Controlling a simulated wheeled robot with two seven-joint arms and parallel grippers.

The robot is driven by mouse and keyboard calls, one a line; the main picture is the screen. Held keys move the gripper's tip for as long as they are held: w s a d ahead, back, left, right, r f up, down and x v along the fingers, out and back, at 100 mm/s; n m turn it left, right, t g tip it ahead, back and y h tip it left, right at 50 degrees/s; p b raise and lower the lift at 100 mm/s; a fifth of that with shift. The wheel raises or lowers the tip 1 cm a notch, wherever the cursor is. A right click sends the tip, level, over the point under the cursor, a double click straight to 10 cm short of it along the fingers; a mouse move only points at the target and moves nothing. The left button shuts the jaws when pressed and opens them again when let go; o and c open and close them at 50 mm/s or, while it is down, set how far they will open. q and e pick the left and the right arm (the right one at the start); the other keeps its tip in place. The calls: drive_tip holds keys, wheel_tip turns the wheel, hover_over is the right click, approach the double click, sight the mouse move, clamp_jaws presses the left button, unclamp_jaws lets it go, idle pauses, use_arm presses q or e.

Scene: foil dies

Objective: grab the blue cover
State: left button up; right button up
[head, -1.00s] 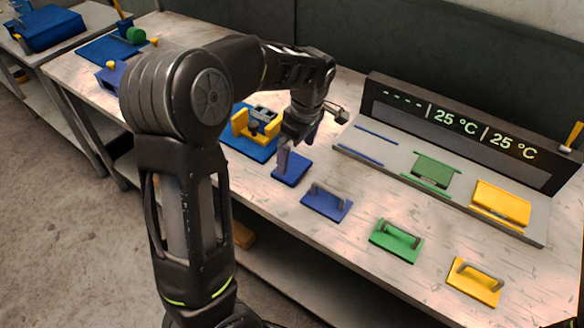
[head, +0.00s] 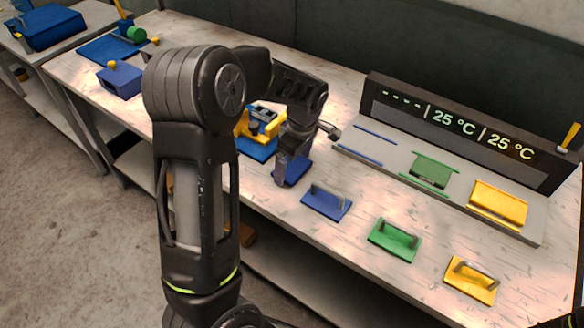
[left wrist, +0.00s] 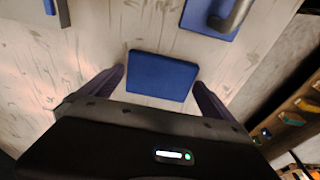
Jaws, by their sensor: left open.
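A plain flat blue piece (head: 296,172) lies on the table and is partly hidden by my left gripper (head: 287,172) in the head view. In the left wrist view this blue piece (left wrist: 162,76) sits between the two spread fingers of the left gripper (left wrist: 159,77), with a gap on both sides. The left gripper is open and holds nothing. A blue plate with a grey handle (head: 327,204) lies just to the right, and it also shows at the top of the left wrist view (left wrist: 203,22).
A green handled plate (head: 395,241) and a yellow one (head: 471,281) lie further right. Behind them stands a grey station with a display (head: 446,116), a green piece (head: 433,170) and a yellow piece (head: 498,201). A blue and yellow fixture (head: 257,148) is left of the gripper.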

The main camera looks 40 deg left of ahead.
sight(293, 167)
use_arm(q)
drive_tip(key=c, duration=1.1)
drive_tip(key=shift+r, duration=0.1)
wheel_tip(293, 167, up, 10)
drive_tip(key=shift+f+b, duration=0.1)
drive_tip(key=shift+b, duration=0.7)
